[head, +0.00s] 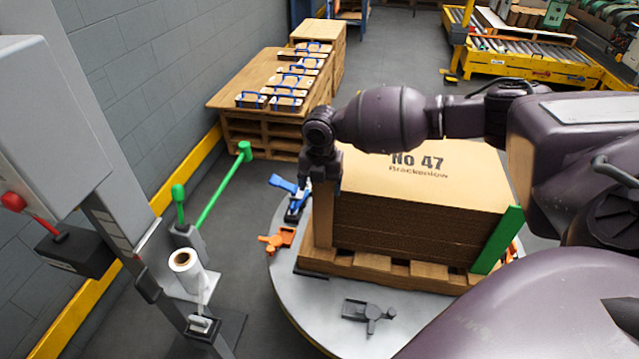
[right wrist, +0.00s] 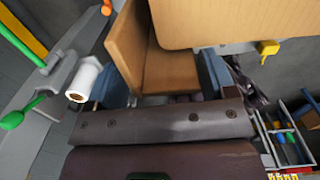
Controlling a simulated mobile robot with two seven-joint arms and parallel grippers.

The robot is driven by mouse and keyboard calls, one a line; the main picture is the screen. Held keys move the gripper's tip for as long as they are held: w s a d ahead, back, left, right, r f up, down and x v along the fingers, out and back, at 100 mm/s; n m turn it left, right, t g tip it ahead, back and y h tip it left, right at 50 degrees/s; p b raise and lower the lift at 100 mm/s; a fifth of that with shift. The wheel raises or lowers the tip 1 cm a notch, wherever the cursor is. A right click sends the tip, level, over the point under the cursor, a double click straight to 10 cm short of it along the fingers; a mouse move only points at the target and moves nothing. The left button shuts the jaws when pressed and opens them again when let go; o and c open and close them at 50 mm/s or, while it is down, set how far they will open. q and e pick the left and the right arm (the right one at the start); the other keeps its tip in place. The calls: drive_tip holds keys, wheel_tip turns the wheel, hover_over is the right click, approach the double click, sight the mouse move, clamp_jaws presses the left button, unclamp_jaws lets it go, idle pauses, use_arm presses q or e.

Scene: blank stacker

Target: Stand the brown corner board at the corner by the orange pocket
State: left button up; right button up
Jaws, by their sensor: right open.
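The brown corner board (head: 323,222) stands upright at the front left corner of the brown stack (head: 420,222), beside the orange pocket (head: 279,240) on the round turntable. My right gripper (head: 322,182) is at the board's upper end. In the right wrist view the L-shaped board (right wrist: 170,72) lies between the two spread fingers of this gripper (right wrist: 163,85). The fingers are open. Whether the board's foot touches the pallet or turntable is hard to tell. My left gripper is not in view.
A green corner board (head: 497,240) stands at the stack's right front corner. Blue (head: 292,192) and grey (head: 369,312) pockets sit on the turntable (head: 325,312). A wrapping machine with a white film roll (head: 188,270) and green bar (head: 222,188) stands left.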

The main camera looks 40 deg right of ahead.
wheel_tip(320, 180, up, 11)
drive_tip(key=p, duration=0.2)
drive_tip(key=shift+s, duration=0.15)
drive_tip(key=shift+f, duration=0.1)
